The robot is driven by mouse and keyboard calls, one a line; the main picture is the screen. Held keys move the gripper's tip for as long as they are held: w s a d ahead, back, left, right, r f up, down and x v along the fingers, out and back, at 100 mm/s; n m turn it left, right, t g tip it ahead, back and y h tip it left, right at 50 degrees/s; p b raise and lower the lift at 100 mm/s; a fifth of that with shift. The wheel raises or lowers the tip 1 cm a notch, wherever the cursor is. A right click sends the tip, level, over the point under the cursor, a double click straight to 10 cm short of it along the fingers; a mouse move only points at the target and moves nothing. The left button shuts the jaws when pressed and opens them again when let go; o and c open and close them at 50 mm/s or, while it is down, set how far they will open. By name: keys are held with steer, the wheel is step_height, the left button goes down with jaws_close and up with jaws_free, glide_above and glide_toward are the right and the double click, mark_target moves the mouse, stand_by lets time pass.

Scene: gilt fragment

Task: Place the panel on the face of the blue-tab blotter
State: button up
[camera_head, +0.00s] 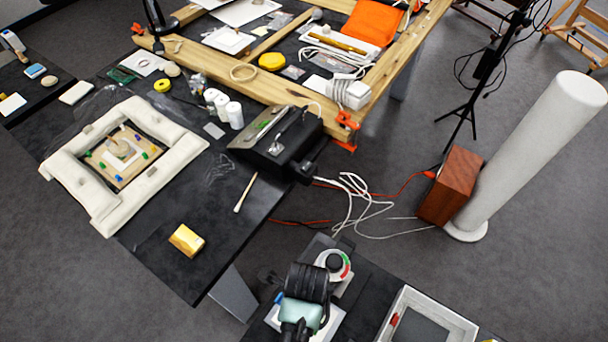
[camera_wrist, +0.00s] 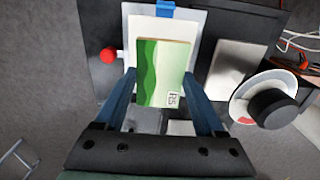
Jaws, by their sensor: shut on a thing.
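The panel (camera_wrist: 160,65), a small board with green and white wavy bands and a black-and-white code mark in one corner, is between the two blue fingers of my gripper (camera_wrist: 159,76) in the wrist view. The gripper is shut on its sides. Behind the panel lies a white blotter (camera_wrist: 134,32) with a blue tab (camera_wrist: 165,9) at its far edge. The panel covers much of the blotter; I cannot tell whether they touch. In the head view, my dark wrist hides the panel, while the blue tab (camera_head: 278,298) shows at its left.
A round dial (camera_wrist: 266,101) stands right of the gripper, near a pale plate (camera_wrist: 236,65). A red knob (camera_wrist: 107,55) sits to the left. In the head view, a white tray (camera_head: 462,324) stands to the right. A gold block (camera_head: 186,240) lies on the other table.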

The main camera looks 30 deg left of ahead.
steer(key=shift+f, duration=2.5)
